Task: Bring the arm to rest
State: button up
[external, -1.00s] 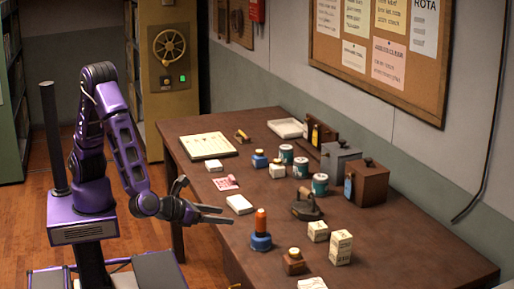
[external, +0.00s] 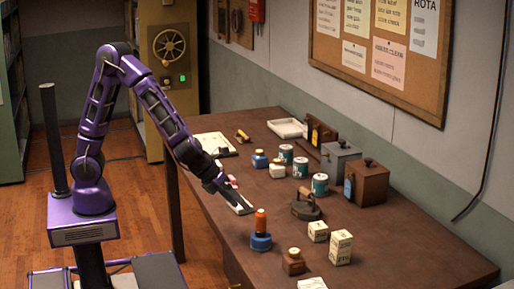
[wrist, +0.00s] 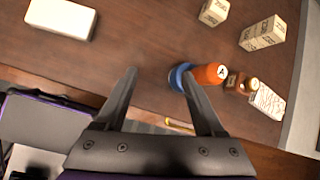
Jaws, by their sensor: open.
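My arm reaches from my purple base over the left edge of the brown table (external: 400,255). My gripper (external: 238,200) points down and to the right above the table's near left part, in front of a white box that it partly covers. The gripper is open and empty. An orange-topped thing on a blue base (external: 261,240) stands near the gripper; in the wrist view its blue base (wrist: 178,76) is partly behind the right finger.
Small cream boxes (external: 340,247), a brown bottle (external: 293,262), an iron (external: 305,206) and several tins (external: 320,184) crowd the table's middle. A white box (wrist: 62,17) lies upper left in the wrist view.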

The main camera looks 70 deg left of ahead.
jog(key=w+a+r+n+t, duration=0.35)
jog(key=a+r, duration=0.25)
jog(key=a, duration=0.6)
jog(key=w+a+r+n+t, duration=0.3)
jog(key=a+r, duration=0.4)
jog(key=a, duration=0.6)
jog(key=s+a+r+n+g+y, duration=0.2)
jog(key=s+n+y, duration=0.1)
jog(key=s+n, duration=0.4)
jog(key=s+a+r+n+g+y, duration=0.2)
jog(key=s+n+y, duration=0.15)
jog(key=n, duration=0.45)
jog(key=s+d+f+n+g+h, duration=0.1)
jog(key=s+d+n+g+h, duration=0.1)
jog(key=s+n, duration=0.3)
jog(key=s+d+n+g+h, duration=0.2)
jog(key=s+n, duration=0.3)
jog(key=s, duration=0.4)
jog(key=shift+s+d+f+n+h+p, duration=0.25)
jog(key=shift+d+f+n+h+p, duration=0.15)
jog(key=shift+h, duration=0.45)
